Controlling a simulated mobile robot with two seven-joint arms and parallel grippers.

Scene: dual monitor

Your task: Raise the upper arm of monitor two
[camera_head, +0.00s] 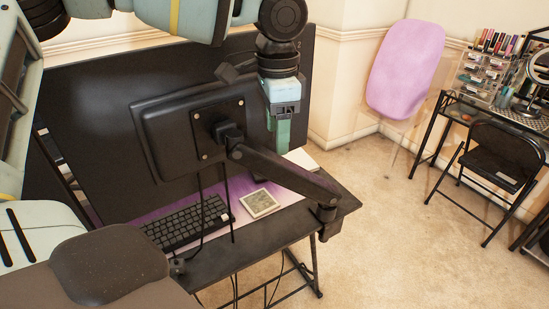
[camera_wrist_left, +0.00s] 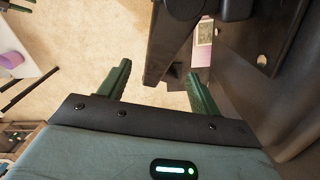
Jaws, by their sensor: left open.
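A black monitor (camera_head: 160,135) shows its back at the centre of the head view, with a square mounting plate (camera_head: 219,130). Its black upper arm (camera_head: 285,175) slopes down to the right from the plate to a post (camera_head: 327,205) at the desk edge. My left gripper (camera_head: 281,132) points down just right of the plate, above the upper arm in the picture. Its green fingers are open. In the left wrist view, the left gripper (camera_wrist_left: 158,70) has a dark part (camera_wrist_left: 172,40) showing between its fingers; contact is unclear. My right gripper is out of view.
The black desk (camera_head: 345,200) holds a keyboard (camera_head: 187,222), a framed card (camera_head: 260,203) and a purple mat (camera_head: 283,196). A large black panel (camera_head: 85,95) stands behind the monitor. A folding chair (camera_head: 505,150) stands far right. The carpet (camera_head: 400,230) between is clear.

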